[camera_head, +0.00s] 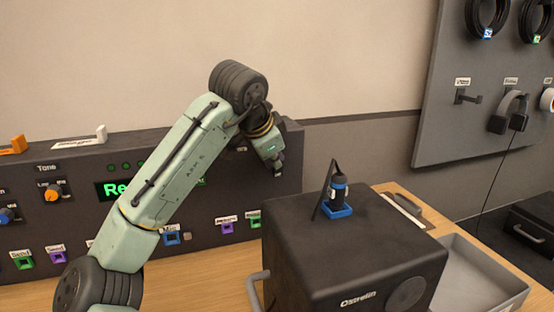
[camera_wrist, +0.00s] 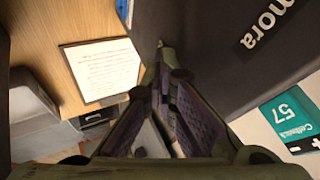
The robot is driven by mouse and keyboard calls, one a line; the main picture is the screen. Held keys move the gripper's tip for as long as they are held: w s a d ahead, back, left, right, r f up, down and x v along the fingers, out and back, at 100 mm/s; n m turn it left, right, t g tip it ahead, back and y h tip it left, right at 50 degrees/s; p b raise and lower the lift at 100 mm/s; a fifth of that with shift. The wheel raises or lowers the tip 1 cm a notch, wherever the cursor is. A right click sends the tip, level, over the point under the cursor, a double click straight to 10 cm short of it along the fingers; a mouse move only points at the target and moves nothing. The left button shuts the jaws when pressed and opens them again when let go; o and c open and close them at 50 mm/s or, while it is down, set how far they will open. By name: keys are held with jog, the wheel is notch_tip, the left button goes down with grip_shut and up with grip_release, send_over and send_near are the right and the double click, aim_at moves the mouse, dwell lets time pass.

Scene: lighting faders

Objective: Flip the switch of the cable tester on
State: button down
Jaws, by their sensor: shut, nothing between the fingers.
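I cannot tell for sure which thing is the cable tester. A wide dark console (camera_head: 75,172) with a lit green display, knobs and small coloured labelled parts stands at the back left. A white lever-like piece (camera_head: 101,133) and an orange one (camera_head: 14,145) sit on its top edge. My gripper (camera_head: 278,170) is in front of the console's right end, pointing down, shut and empty. In the wrist view my gripper (camera_wrist: 161,46) shows its fingers together, beside a dark face with lettering ending in "mora". My arm hides the console's middle.
A black box (camera_head: 345,255) stands at the front right, with a dark device in a blue holder (camera_head: 338,211) on top. A grey tray (camera_head: 485,275) lies right of it. A grey pegboard (camera_head: 440,120) with coiled cables hangs at the right. A printed sheet (camera_wrist: 103,70) shows in the wrist view.

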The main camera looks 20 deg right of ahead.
jog(key=shift+w+r+p, duration=0.25)
jog(key=shift+r+p, duration=0.35)
jog(key=shift+p, duration=0.25)
jog(key=shift+s, duration=0.1)
